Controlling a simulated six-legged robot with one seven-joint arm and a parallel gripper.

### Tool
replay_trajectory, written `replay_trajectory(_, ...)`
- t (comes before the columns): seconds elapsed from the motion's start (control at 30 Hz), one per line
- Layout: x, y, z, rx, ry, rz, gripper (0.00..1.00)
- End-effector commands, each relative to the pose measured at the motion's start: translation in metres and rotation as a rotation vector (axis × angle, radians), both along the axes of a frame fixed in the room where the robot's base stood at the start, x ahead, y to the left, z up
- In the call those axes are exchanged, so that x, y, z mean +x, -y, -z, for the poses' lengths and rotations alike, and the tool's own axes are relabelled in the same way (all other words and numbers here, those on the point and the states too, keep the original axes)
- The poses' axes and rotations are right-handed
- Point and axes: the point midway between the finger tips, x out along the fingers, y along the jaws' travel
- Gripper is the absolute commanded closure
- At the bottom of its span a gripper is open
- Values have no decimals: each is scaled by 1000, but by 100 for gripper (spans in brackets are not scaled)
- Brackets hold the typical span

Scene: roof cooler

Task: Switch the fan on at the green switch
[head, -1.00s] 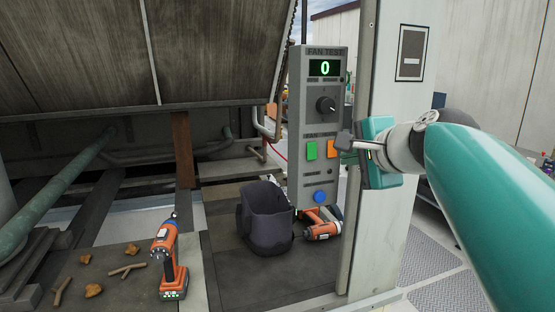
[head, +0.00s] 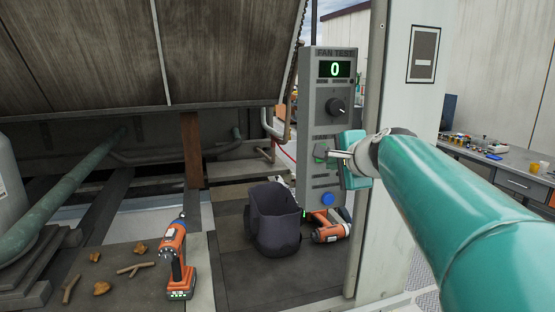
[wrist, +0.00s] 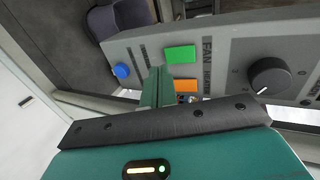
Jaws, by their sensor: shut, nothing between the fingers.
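The grey fan test panel (head: 317,104) stands upright, its display (head: 334,69) reading a green 0. The green switch (head: 318,147) is partly covered by my fingers in the head view; in the wrist view it shows clearly as a green square (wrist: 180,54). My gripper (head: 325,155) is shut and empty, its fingers in front of the panel at the switch row. In the wrist view the fingertips (wrist: 160,70) lie just beside the green switch; I cannot tell whether they touch. The orange switch (wrist: 186,85) is partly behind the fingers and hidden in the head view.
A black dial (head: 337,107) sits above the switches and a blue button (head: 327,199) below. Another drill (head: 175,262) is at front left. A pale post (head: 392,200) stands right of the panel.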

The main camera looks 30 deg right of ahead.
Motion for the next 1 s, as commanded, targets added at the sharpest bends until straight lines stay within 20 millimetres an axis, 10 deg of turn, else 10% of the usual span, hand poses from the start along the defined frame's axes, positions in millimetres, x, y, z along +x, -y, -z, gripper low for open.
replay_trajectory(1.0, 36, 11, 4, -2, 2, 1, 100)
